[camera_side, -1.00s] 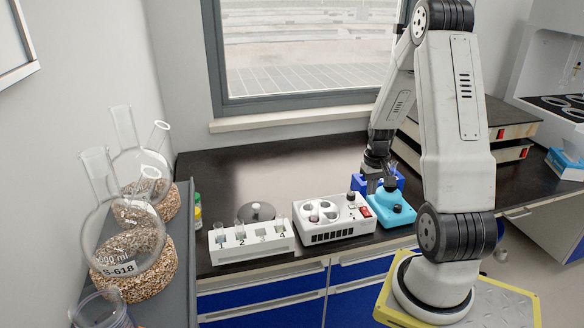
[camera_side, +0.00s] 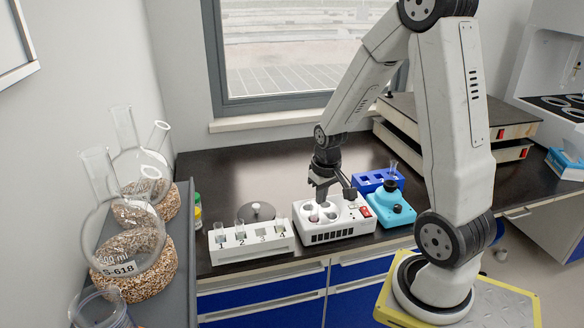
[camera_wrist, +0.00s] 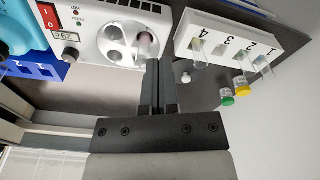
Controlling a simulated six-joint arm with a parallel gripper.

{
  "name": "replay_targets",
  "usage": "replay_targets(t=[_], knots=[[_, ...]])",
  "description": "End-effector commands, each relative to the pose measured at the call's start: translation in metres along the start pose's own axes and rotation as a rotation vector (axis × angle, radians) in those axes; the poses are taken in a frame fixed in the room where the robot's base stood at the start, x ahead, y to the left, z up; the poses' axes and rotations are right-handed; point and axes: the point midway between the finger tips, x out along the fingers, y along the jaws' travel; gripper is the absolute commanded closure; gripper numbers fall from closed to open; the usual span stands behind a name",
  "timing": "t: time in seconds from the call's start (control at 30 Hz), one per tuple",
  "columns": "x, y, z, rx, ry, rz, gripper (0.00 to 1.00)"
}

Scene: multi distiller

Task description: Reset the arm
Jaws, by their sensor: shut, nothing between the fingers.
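My gripper (camera_side: 322,196) hangs pointing down over the white heating device with round wells (camera_side: 336,219). It is shut with nothing between its fingers. In the wrist view its fingers (camera_wrist: 158,66) lie side by side, and their tips are near a well with a tube in it (camera_wrist: 146,44). I cannot tell from the side view how far the tips are above the device.
The white numbered rack (camera_side: 250,242) with tubes stands to the left. The blue rack (camera_side: 374,181) with a tube and the cyan device (camera_side: 392,211) stand to the right. Large round flasks (camera_side: 128,235) stand at far left.

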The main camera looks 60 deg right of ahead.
Motion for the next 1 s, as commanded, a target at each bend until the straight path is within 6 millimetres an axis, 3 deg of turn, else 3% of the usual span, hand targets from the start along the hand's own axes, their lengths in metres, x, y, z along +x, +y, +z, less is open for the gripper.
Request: replay_targets(t=[0.03,0.2,0.5,0.7,1.0], knots=[[-0.004,-0.017,0.003,-0.041,0.011,-0.004,1.00],[-0.015,-0.064,0.017,-0.153,0.046,-0.021,1.00],[-0.030,-0.130,0.055,-0.334,0.102,-0.061,1.00],[-0.035,-0.149,0.072,-0.398,0.121,-0.080,1.00],[-0.035,-0.152,0.075,-0.408,0.124,-0.083,1.00]])
